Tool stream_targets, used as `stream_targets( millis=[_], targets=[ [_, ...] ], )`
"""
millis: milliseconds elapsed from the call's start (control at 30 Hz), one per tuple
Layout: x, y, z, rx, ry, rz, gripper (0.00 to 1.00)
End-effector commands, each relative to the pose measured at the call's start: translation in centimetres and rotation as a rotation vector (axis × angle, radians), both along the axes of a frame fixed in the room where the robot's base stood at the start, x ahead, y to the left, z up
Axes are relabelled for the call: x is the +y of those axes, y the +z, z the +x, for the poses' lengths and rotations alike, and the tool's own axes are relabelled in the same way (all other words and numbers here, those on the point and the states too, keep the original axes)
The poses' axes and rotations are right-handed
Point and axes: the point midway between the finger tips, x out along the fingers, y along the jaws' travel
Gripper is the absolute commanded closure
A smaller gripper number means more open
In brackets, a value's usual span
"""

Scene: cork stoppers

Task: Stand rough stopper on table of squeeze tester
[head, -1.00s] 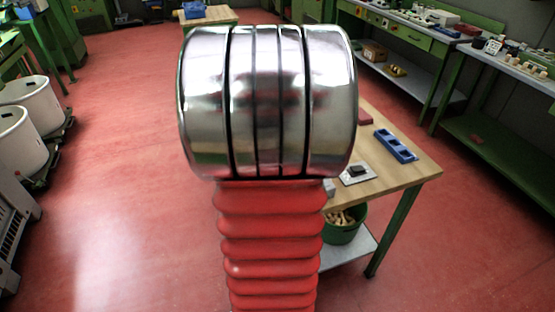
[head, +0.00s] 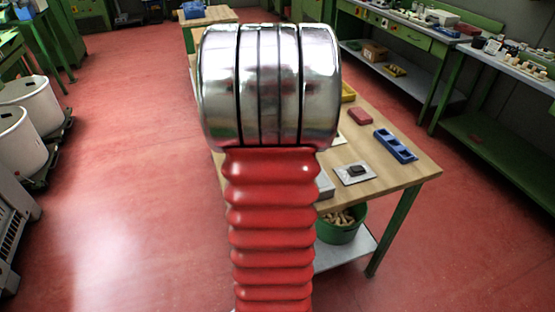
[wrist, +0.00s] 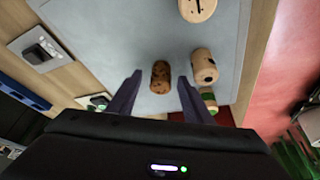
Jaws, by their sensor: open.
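In the wrist view, a dark brown, speckled stopper (wrist: 160,77), which looks like the rough one, is on a pale grey surface (wrist: 110,35). My gripper (wrist: 160,76) is open, with one finger on each side of this stopper and a gap on both sides. I cannot tell how far the fingertips are above the surface. In the head view my own arm hides the gripper and the stoppers. I cannot make out the squeeze tester for certain in either view.
A plate with a dark block (head: 355,172) lies on the wooden table (head: 405,178), near a blue tray (head: 395,145) and a red block (head: 360,116). A green bin (head: 340,230) is below.

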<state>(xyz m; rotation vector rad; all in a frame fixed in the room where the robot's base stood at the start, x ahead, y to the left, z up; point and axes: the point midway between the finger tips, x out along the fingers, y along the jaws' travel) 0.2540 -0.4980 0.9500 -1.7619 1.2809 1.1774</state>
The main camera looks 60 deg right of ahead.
Motion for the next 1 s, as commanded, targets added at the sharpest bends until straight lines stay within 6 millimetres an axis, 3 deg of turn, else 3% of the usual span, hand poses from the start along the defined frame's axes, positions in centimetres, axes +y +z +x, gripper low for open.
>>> stream_targets(
  millis=[167, 800, 1000],
  targets=[
    [0.01, 0.01, 0.01, 0.000, 0.000, 0.000, 0.55],
    [0.01, 0.02, 0.01, 0.000, 0.000, 0.000, 1.00],
    [0.00, 0.08, 0.01, 0.000, 0.000, 0.000, 1.00]
  ],
)
